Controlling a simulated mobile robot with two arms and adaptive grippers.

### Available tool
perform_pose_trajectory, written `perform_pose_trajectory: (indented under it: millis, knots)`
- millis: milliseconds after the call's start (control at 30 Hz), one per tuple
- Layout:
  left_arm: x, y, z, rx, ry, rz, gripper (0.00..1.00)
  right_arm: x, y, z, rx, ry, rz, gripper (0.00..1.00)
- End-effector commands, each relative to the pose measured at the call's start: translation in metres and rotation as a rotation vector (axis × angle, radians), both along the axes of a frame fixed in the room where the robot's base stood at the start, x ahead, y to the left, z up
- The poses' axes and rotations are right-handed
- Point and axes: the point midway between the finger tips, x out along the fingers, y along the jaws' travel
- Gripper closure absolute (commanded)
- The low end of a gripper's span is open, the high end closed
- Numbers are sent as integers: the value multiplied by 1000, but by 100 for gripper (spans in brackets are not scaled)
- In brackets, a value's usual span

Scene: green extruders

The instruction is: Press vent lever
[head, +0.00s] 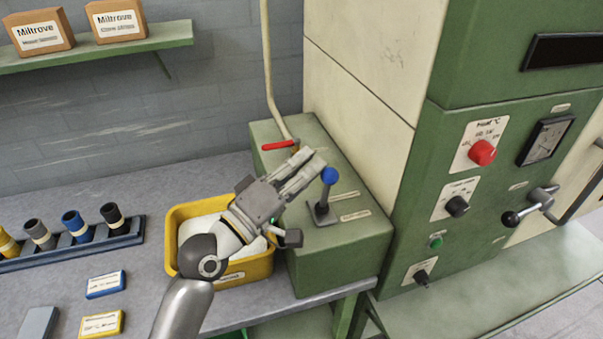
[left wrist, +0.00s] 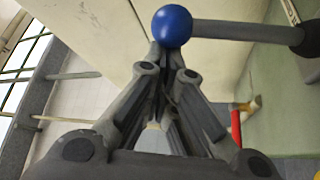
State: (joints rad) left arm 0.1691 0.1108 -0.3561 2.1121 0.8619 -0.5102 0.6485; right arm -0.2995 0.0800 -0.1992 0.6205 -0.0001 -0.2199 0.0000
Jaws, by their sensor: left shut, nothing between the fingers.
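A lever with a blue ball knob (head: 330,175) stands upright on top of a green box (head: 350,237), beside small label plates. I take it for the vent lever, but cannot read its label. My left gripper (head: 309,163) is shut and empty, with its fingers just left of the blue knob and above the box. In the left wrist view the blue knob (left wrist: 172,26) and its dark shaft (left wrist: 245,31) lie just beyond the closed fingertips (left wrist: 157,52). I cannot tell whether fingers and knob touch. My right gripper is not in view.
A red valve handle (head: 278,145) sits on the pipe at the box's back. A yellow bin (head: 188,209) stands left of the box, under my left arm. The green machine (head: 420,220) rises at right with knobs and a gauge. A rack (head: 75,248) of capped bottles is at left.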

Motion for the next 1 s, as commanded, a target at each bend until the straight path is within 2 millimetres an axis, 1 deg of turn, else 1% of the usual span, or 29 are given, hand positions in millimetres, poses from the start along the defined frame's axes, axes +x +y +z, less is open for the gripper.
perform_pose_trajectory:
  millis: [33, 200, 333, 567, 1000]
  knots:
    - [-5, -2, -8, 13, -33, -3, 100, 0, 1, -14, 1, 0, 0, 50]
    - [-16, -5, -7, 44, -130, -1, 100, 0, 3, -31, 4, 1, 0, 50]
    - [-22, -7, -6, 59, -181, -1, 100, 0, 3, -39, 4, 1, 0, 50]
    - [-27, -9, -4, 75, -226, 0, 100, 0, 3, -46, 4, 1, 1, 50]
    - [-28, -10, -4, 77, -232, -2, 100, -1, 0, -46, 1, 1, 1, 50]
